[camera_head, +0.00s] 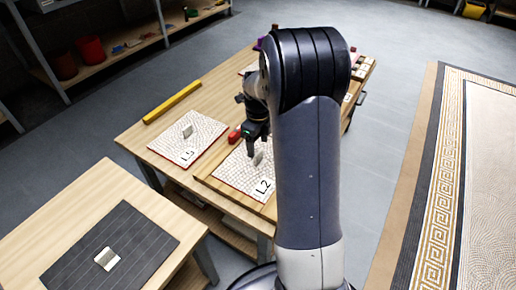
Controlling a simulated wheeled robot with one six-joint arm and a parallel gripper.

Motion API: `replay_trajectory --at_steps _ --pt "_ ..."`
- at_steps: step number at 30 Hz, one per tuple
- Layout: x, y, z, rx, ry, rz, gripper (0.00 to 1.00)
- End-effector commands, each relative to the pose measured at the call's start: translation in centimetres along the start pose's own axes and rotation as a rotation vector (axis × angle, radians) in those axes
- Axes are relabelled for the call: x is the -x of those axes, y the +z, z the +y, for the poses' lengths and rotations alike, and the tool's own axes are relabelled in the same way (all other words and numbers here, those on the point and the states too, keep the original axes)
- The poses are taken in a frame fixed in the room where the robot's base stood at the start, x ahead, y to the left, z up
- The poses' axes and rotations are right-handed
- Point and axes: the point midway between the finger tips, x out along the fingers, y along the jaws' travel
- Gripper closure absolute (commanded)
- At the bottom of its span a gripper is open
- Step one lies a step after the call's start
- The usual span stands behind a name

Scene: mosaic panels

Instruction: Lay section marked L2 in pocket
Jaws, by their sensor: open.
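The section marked L2 (236,173) is a pale mosaic slab with a reddish edge. I cannot make out a pocket in this view.
Another labelled mosaic slab (205,137) with a tab lies left of L2. A yellow bar (172,103) lies along the table's edge. A nearer table holds a dark mat (140,235) with a small pale piece (107,259). A bordered mosaic floor (440,200) lies right; grey floor is clear between.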

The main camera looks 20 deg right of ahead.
Motion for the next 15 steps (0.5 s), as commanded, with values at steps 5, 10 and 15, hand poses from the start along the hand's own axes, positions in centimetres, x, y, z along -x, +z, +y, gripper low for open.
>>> replay_trajectory --at_steps 5,10,15 --pt "4.2 0.0 0.0 0.000 -0.002 -0.002 0.38" --pt "6.4 0.0 0.0 0.000 -0.001 -0.001 0.38" --pt "7.2 0.0 0.0 0.000 0.000 0.000 0.38"
